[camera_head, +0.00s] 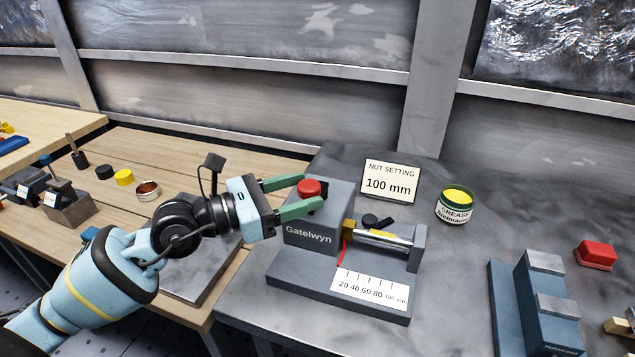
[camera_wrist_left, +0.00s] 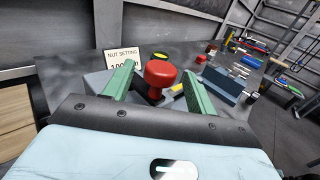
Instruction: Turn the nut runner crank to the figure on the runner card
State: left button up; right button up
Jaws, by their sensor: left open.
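The nut runner (camera_head: 310,235) is a grey block marked "Gatelwyn" with a brass and steel screw (camera_head: 385,240) at its right. A red knob (camera_head: 309,187) sits at its top; it also shows in the left wrist view (camera_wrist_left: 160,75). The scale plate (camera_head: 370,287) runs from 20 to 100 mm, and a thin red pointer (camera_head: 344,252) stands near its left end. The runner card (camera_head: 389,182) reads "NUT SETTING 100 mm". My left gripper (camera_head: 304,194) is open, its green fingers on either side of the red knob. In the left wrist view, gaps show beside the knob.
A grease tin (camera_head: 455,207) stands right of the card. A blue-grey fixture (camera_head: 540,305) and a red block (camera_head: 596,255) are farther right. A wooden bench (camera_head: 130,150) at left holds small tins and clamps. Grey bench top is clear between the runner and the fixture.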

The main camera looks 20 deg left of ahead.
aim_at(319, 186)
pick_arm(q)
jog(key=shift+x, duration=2.05)
jog(key=shift+c, duration=0.3)
grip_shut()
